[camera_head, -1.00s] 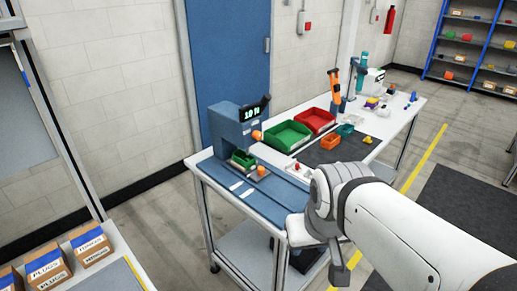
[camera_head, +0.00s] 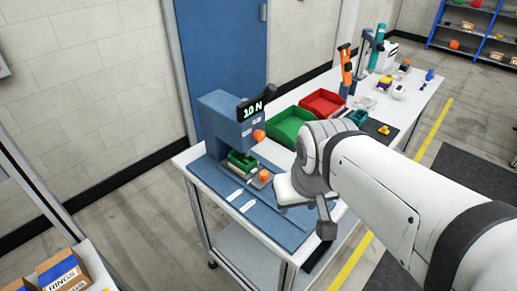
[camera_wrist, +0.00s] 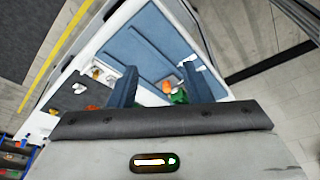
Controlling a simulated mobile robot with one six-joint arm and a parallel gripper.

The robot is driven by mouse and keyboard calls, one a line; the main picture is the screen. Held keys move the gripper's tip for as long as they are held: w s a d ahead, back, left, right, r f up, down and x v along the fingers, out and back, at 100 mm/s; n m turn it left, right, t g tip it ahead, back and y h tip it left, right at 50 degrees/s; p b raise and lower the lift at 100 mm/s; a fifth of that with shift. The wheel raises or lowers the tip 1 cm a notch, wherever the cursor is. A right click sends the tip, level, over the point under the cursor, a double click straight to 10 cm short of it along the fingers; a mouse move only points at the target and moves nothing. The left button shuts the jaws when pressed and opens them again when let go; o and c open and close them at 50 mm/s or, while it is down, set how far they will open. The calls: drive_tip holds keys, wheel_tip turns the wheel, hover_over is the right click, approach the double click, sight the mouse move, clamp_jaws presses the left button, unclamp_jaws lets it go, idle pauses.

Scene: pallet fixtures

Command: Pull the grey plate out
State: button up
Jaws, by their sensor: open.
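The blue press (camera_head: 226,125) stands on a blue base at the near left end of the white table. A small green tray (camera_head: 242,160) sits in its opening on a pale grey plate (camera_head: 240,173). An orange knob (camera_head: 264,175) stands at the plate's right end. In the wrist view, my gripper (camera_wrist: 162,72) is open, with its two dark blue fingers apart and nothing held between them. Beyond my gripper's palm, an orange spot and green bits show between the fingers; the plate itself is not clear there.
A green bin (camera_head: 290,127) and a red bin (camera_head: 323,103) stand behind my arm on the table (camera_head: 412,100). An orange upright tool (camera_head: 346,70) stands farther back. Boxes (camera_head: 62,270) are at the lower left.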

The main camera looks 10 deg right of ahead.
drive_tip(key=w+a+n+b, duration=0.1)
drive_tip(key=w+n, duration=0.2)
drive_tip(key=w, duration=0.2)
drive_tip(key=n+g+y+b, duration=0.3)
drive_tip(key=n+y, duration=0.2)
drive_tip(key=n, duration=0.8)
approach(265, 172)
drive_tip(key=x, duration=0.2)
drive_tip(key=shift+h, duration=0.3)
drive_tip(key=p+x, duration=0.1)
drive_tip(key=x, duration=0.6)
drive_tip(key=shift+a+f, duration=0.1)
drive_tip(key=shift+a, duration=0.2)
drive_tip(key=shift+s, duration=0.1)
drive_tip(key=shift+c, duration=0.3)
